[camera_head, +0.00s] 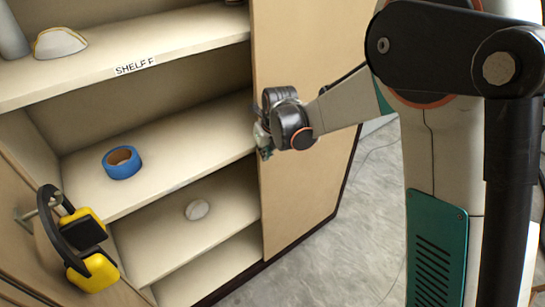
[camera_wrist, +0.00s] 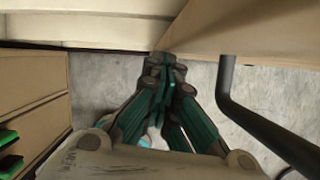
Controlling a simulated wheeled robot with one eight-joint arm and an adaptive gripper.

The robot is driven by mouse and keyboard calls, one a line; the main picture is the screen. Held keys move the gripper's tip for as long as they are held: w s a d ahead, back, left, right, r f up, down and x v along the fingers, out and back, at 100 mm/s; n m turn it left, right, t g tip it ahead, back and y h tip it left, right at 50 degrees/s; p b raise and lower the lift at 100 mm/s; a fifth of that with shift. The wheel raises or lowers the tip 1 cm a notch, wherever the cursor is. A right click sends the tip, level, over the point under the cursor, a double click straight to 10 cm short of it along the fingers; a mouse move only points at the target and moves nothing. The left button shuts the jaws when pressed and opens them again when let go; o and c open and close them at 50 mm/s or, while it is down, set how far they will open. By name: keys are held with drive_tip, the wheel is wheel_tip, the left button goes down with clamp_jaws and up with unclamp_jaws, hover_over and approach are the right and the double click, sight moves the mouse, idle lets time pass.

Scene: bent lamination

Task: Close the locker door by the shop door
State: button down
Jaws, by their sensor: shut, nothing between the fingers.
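The locker is a tan cabinet with open shelves, one labelled "SHELF F" (camera_head: 135,67). A tan panel (camera_head: 320,65) covers its right part in the head view. A tan door-like panel (camera_head: 15,215) stands swung out at the lower left, with yellow and black ear defenders (camera_head: 78,240) hanging on a peg. My gripper (camera_head: 262,148) is beside the right panel's left edge; touching cannot be told. In the wrist view my gripper (camera_wrist: 163,62) is shut and empty, its tips near a tan panel (camera_wrist: 250,25). A dark bent bar (camera_wrist: 228,95), perhaps a handle, is to their right.
On the shelves are a blue tape roll (camera_head: 122,162), a pale round thing (camera_head: 197,209) and a whitish mask-like thing (camera_head: 60,42). Tan drawer-like fronts (camera_wrist: 35,95) with green parts are at left in the wrist view.

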drive_tip(key=shift+w+a+r, duration=0.25)
drive_tip(key=shift+w, duration=0.15)
drive_tip(key=s+v, duration=0.1)
drive_tip(key=v, duration=1.1)
drive_tip(key=shift+d+f, duration=0.25)
drive_tip(key=shift+d, duration=0.05)
